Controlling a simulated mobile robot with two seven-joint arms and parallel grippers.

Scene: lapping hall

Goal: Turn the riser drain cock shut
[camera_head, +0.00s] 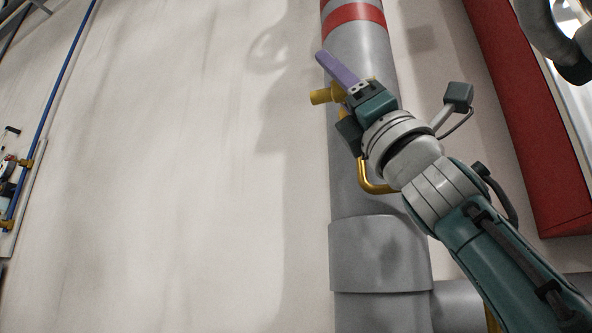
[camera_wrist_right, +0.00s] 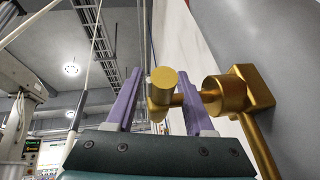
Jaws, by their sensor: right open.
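The grey riser pipe (camera_head: 380,185) stands upright against the pale wall. The brass drain cock (camera_head: 324,96) sticks out from it to the left, with a bent brass drain tube (camera_head: 363,178) below. In the right wrist view the cock (camera_wrist_right: 214,96) shows close up, its round handle end (camera_wrist_right: 163,79) lying between the two purple fingers. My right gripper (camera_head: 334,82) is open, its fingers on either side of the handle; I cannot tell whether they touch it. In the head view, the fingers and wrist hide part of the cock. My left gripper is not in view.
A red post or panel (camera_head: 520,110) stands right of the riser, with a thick grey hose (camera_head: 548,30) at the top right. A pipe collar (camera_head: 380,255) sits below the cock. Blue tubing (camera_head: 62,75) runs along the far left. The wall between is bare.

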